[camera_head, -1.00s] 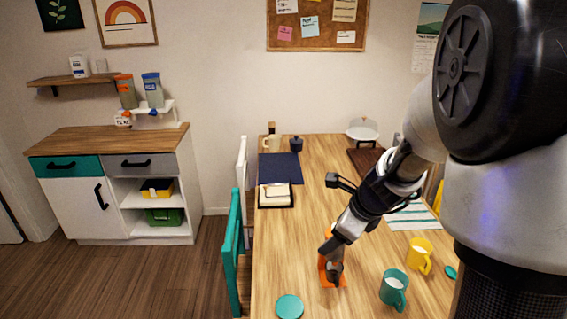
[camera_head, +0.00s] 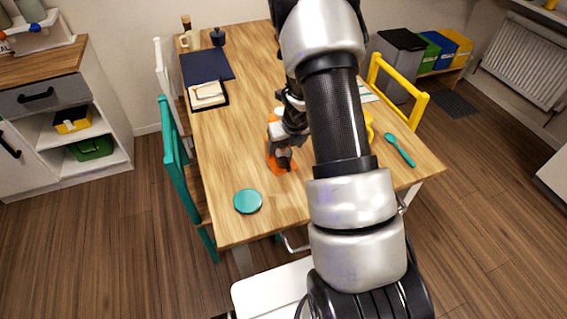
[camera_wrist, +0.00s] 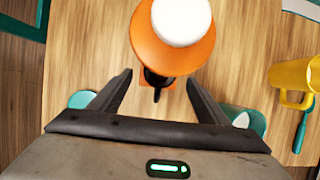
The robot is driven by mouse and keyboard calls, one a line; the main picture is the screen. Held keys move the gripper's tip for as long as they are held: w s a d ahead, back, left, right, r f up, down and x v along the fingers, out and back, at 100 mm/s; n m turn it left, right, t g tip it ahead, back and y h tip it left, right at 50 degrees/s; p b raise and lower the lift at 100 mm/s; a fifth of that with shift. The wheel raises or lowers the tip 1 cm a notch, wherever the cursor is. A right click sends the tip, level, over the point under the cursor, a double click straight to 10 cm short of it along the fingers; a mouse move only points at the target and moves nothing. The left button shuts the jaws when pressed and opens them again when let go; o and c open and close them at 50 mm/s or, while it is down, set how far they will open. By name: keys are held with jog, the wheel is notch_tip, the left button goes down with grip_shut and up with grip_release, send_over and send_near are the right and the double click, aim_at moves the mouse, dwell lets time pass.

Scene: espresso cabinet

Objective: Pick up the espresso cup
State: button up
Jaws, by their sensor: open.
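An orange round thing with a white round top (camera_wrist: 165,50) is ahead of my gripper (camera_wrist: 159,80) in the wrist view. I cannot tell for certain that it is the espresso cup. A black part and a small orange patch show just below it, between the fingers. My gripper is open, its two fingers apart, with nothing held. In the head view my gripper is low over the table beside orange patches (camera_head: 273,166), largely hidden by my arm. A yellow mug (camera_wrist: 291,75) and a teal mug (camera_wrist: 252,119) stand to the right in the wrist view.
The wooden table (camera_head: 235,130) carries a teal disc (camera_head: 248,201), a teal spoon (camera_head: 400,150), a navy mat (camera_head: 207,67) and a black tray with papers (camera_head: 208,94). A teal chair (camera_head: 176,160) and a yellow chair (camera_head: 402,85) flank it. The table's left middle is clear.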

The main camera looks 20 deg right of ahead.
aim_at(284, 153)
jog(key=b+x, duration=0.2)
jog(key=x, duration=0.4)
jog(key=shift+d+f, duration=0.1)
jog(key=shift+f, duration=0.2)
jog(key=shift+r, duration=0.1)
jog(key=c, duration=1.2)
jog(key=shift+r+p, duration=0.3)
jog(key=shift+r, duration=0.05)
